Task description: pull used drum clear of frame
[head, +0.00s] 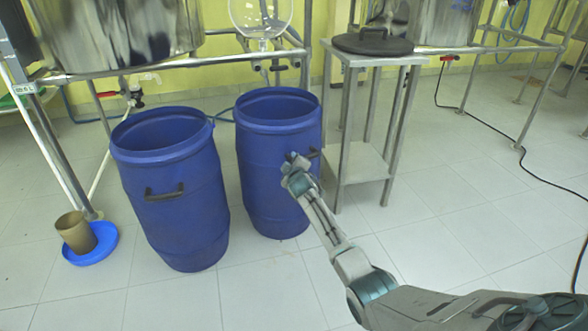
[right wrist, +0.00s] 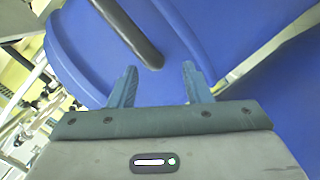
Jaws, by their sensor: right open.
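Two open blue drums stand upright on the floor, the left drum (head: 175,215) and the right drum (head: 262,205). Each has a dark side handle. Which one is the used drum is not marked. My right gripper (head: 296,161) is at the front of the right drum, beside its handle (head: 313,153), which it partly hides. In the right wrist view the jaws (right wrist: 157,70) are open and empty. The dark handle (right wrist: 128,32) lies just beyond the fingertips, its near end in line with the gap. My left gripper is out of view.
A metal frame (head: 185,64) with steel vessels and a glass flask stands behind the drums. A steel stand (head: 357,162) with a dark lid (head: 372,42) is close right of the right drum. A brown beaker (head: 75,232) stands on a blue lid (head: 100,249). Front floor is clear.

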